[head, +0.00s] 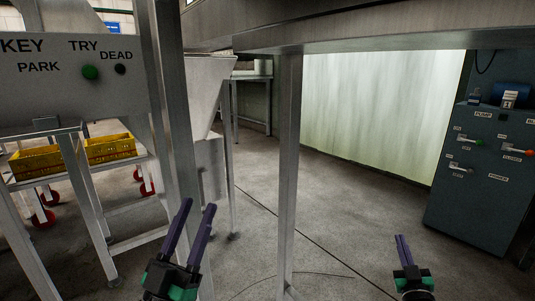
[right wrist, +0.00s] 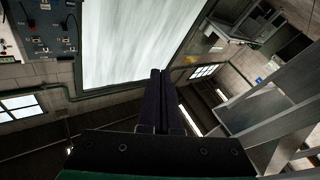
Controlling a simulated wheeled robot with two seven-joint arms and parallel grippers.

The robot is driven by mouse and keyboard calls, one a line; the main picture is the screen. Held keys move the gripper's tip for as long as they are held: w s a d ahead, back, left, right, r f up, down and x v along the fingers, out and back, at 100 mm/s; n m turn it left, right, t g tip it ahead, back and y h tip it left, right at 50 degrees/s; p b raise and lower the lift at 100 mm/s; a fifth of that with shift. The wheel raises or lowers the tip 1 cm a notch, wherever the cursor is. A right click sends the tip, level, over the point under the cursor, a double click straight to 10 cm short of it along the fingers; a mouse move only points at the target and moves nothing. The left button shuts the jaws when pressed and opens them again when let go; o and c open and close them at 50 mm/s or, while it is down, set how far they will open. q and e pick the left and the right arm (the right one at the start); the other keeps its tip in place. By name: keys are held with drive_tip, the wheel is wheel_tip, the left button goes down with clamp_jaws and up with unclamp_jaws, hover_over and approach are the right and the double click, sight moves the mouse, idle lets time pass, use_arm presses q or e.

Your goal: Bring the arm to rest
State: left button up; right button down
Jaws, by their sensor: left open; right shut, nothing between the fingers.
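My left gripper (head: 195,221) is at the lower middle-left of the head view. Its two dark purple fingers point up and stand apart, with nothing between them. My right gripper (head: 400,237) is at the lower right of the head view, its fingers close together. In the right wrist view its fingers (right wrist: 155,75) lie side by side, shut and empty. Neither gripper touches anything that I can see. Most of both arms is outside the head view.
A grey panel (head: 50,85) with a green button and yellow crates (head: 108,147) stand at left. A metal post (head: 290,170) rises between my grippers under a steel frame (head: 400,30). A dark control cabinet (head: 475,190) stands at right. The floor (head: 350,215) between is clear.

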use_arm(q)
wheel_tip(320, 180, down, 21)
drive_tip(key=s+d+n+g+y+p, duration=0.2)
drive_tip(key=d+g+y+p, duration=0.15)
drive_tip(key=g, duration=0.45)
use_arm(e)
drive_tip(key=s+a+f+n+g+y, duration=0.15)
drive_tip(key=s+a+f+y, duration=0.3)
drive_tip(key=a, duration=0.55)
drive_tip(key=s+a+f+n+g+y, duration=0.1)
drive_tip(key=s+a+f+g+y, duration=0.35)
drive_tip(key=a, duration=0.55)
use_arm(q)
drive_tip(key=s+f+g+p, duration=0.3)
drive_tip(key=s+f+g, duration=0.2)
drive_tip(key=s+f, duration=0.5)
wheel_tip(320, 180, down, 4)
drive_tip(key=shift+s+r+n, duration=0.15)
drive_tip(key=shift+s+n, duration=0.15)
drive_tip(key=shift+n, duration=0.1)
use_arm(e)
drive_tip(key=s+a+f+m+g+y, duration=0.1)
drive_tip(key=s+a+f, duration=0.1)
drive_tip(key=s+a, duration=0.5)
drive_tip(key=s+a+f+g+y, duration=0.2)
drive_tip(key=s+a+f, duration=0.1)
drive_tip(key=s+a, duration=0.4)
drive_tip(key=shift+s+m, duration=0.35)
